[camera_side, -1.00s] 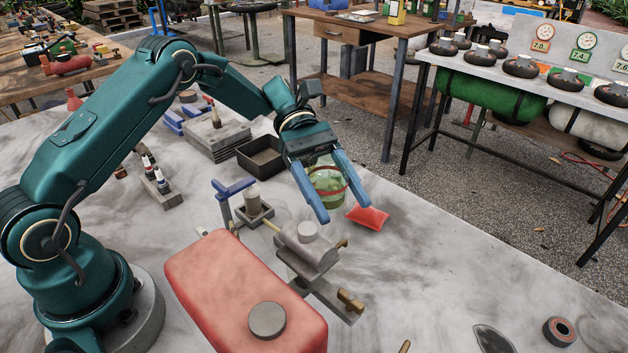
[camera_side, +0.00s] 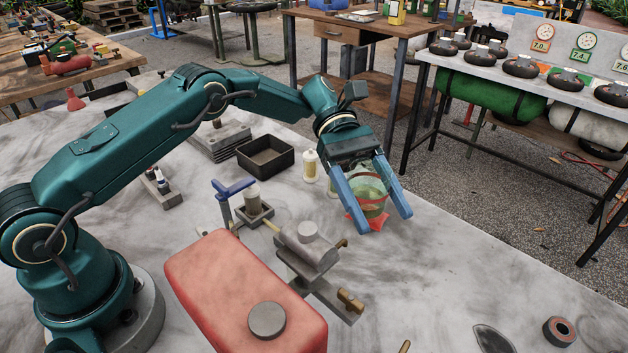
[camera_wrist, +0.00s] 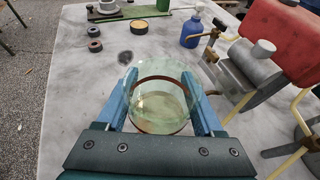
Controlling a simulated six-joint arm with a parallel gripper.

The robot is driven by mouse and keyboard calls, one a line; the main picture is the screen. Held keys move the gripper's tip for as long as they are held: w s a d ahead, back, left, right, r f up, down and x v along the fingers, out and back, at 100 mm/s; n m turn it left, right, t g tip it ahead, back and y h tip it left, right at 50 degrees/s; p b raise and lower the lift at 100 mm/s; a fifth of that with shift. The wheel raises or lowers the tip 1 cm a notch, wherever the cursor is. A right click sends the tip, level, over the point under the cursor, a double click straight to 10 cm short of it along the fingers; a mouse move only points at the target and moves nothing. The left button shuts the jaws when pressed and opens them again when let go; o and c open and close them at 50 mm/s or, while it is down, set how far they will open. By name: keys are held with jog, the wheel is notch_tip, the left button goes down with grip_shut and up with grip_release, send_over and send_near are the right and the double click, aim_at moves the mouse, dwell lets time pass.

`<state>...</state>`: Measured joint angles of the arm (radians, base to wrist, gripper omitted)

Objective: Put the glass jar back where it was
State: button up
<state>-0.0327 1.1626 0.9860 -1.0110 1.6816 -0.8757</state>
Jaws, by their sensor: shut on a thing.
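The glass jar (camera_side: 368,192) is clear greenish glass with a reddish band. My gripper (camera_side: 378,213) is shut on it, one blue finger on each side. In the wrist view the jar (camera_wrist: 160,105) fills the space between the fingers of my gripper (camera_wrist: 165,95). In the side view the jar is in front of a red packet (camera_side: 362,222), which shows only in part around its lower end. Whether the jar touches the packet or the table cannot be told.
A red tank (camera_side: 235,285) and a grey metal fitting (camera_side: 308,245) stand left of the jar. A dark open tray (camera_side: 266,157) and a pale bottle (camera_side: 310,166) are behind. A tape roll (camera_side: 559,331) lies at the front right. The grey tabletop (camera_side: 450,265) right of my gripper is clear.

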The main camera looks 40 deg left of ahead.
send_over(411, 312)
jog(key=f, duration=0.6)
jog(key=shift+s+d+f, duration=0.1)
jog(key=shift+d, duration=0.15)
jog(key=shift+f, duration=2)
jog(key=shift+f, duration=0.1)
jog(key=o, duration=1.5)
jog(key=shift+a+r, duration=0.2)
jog(key=v, duration=0.7)
jog(key=shift+r, duration=0.1)
